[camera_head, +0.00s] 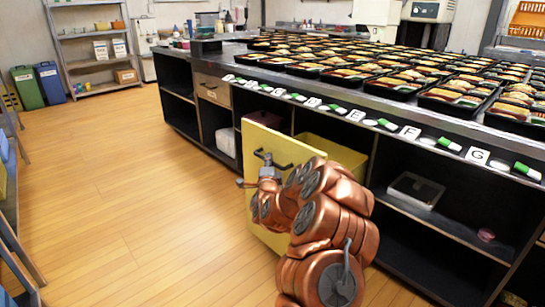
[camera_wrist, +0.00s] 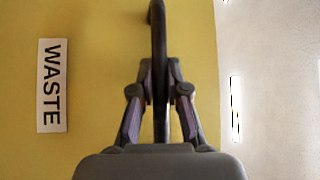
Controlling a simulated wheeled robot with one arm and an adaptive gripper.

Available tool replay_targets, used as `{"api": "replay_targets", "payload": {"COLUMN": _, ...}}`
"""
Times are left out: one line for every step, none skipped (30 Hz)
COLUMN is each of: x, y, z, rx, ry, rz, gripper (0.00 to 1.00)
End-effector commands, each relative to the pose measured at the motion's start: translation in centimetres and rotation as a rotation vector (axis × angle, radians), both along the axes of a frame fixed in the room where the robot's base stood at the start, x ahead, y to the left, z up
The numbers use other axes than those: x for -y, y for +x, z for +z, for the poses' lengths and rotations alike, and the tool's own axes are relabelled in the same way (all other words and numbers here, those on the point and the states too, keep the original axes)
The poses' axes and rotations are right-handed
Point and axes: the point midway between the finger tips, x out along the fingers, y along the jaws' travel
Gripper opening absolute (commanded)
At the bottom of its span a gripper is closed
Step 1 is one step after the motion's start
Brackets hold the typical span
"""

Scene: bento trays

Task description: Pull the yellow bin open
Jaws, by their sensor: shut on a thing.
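The yellow bin's flat front panel (camera_head: 285,150) stands out from the black counter, with the yellow bin body (camera_head: 335,153) showing behind it, so the bin is partly out. The panel fills much of the wrist view (camera_wrist: 90,60) and carries a white WASTE label (camera_wrist: 51,86). My gripper (camera_head: 264,165) is at the panel's front. In the wrist view my gripper (camera_wrist: 160,85) is shut on the dark handle (camera_wrist: 158,30), which passes between its fingers. My copper arm hides the lower right of the panel and part of the bin.
The counter (camera_head: 430,108) bears many filled bento trays (camera_head: 385,82) and a row of lettered cards and green-and-white items. The wooden floor (camera_head: 130,180) to the left is clear.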

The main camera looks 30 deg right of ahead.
Motion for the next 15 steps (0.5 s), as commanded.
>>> {"api": "replay_targets", "payload": {"x": -0.8, "y": -0.1, "z": 0.0, "rx": -0.001, "ry": 0.003, "rz": -0.006, "gripper": 0.00}}
{"api": "replay_targets", "payload": {"x": -1.2, "y": -0.1, "z": 0.1, "rx": 0.000, "ry": 0.003, "rz": -0.011, "gripper": 0.00}}
{"api": "replay_targets", "payload": {"x": -1.9, "y": -0.2, "z": 0.1, "rx": 0.002, "ry": 0.003, "rz": -0.014, "gripper": 0.00}}
{"api": "replay_targets", "payload": {"x": -2.4, "y": -0.2, "z": 0.1, "rx": 0.002, "ry": 0.002, "rz": -0.015, "gripper": 0.00}}
{"api": "replay_targets", "payload": {"x": -2.9, "y": -0.3, "z": 0.1, "rx": 0.001, "ry": 0.003, "rz": -0.015, "gripper": 0.00}}
{"api": "replay_targets", "payload": {"x": -3.6, "y": -0.3, "z": 0.0, "rx": 0.000, "ry": 0.005, "rz": -0.015, "gripper": 0.00}}
{"api": "replay_targets", "payload": {"x": -4.0, "y": -0.4, "z": 0.0, "rx": 0.001, "ry": 0.006, "rz": -0.016, "gripper": 0.00}}
{"api": "replay_targets", "payload": {"x": -4.4, "y": -0.4, "z": 0.0, "rx": 0.001, "ry": 0.006, "rz": -0.016, "gripper": 0.00}}
{"api": "replay_targets", "payload": {"x": -4.9, "y": -0.5, "z": 0.0, "rx": 0.001, "ry": 0.005, "rz": -0.016, "gripper": 0.00}}
{"api": "replay_targets", "payload": {"x": -5.2, "y": -0.5, "z": 0.0, "rx": 0.001, "ry": 0.005, "rz": -0.016, "gripper": 0.00}}
{"api": "replay_targets", "payload": {"x": -5.5, "y": -0.5, "z": 0.0, "rx": 0.001, "ry": 0.004, "rz": -0.015, "gripper": 0.00}}
{"api": "replay_targets", "payload": {"x": -5.8, "y": -0.5, "z": 0.0, "rx": 0.001, "ry": 0.004, "rz": -0.015, "gripper": 0.00}}
{"api": "replay_targets", "payload": {"x": -5.9, "y": -0.5, "z": 0.0, "rx": 0.001, "ry": 0.004, "rz": -0.015, "gripper": 0.00}}
{"api": "replay_targets", "payload": {"x": -6.1, "y": -0.6, "z": -0.1, "rx": 0.001, "ry": 0.004, "rz": -0.015, "gripper": 0.00}}
{"api": "replay_targets", "payload": {"x": -6.2, "y": -0.6, "z": -0.1, "rx": 0.002, "ry": 0.004, "rz": -0.016, "gripper": 0.00}}
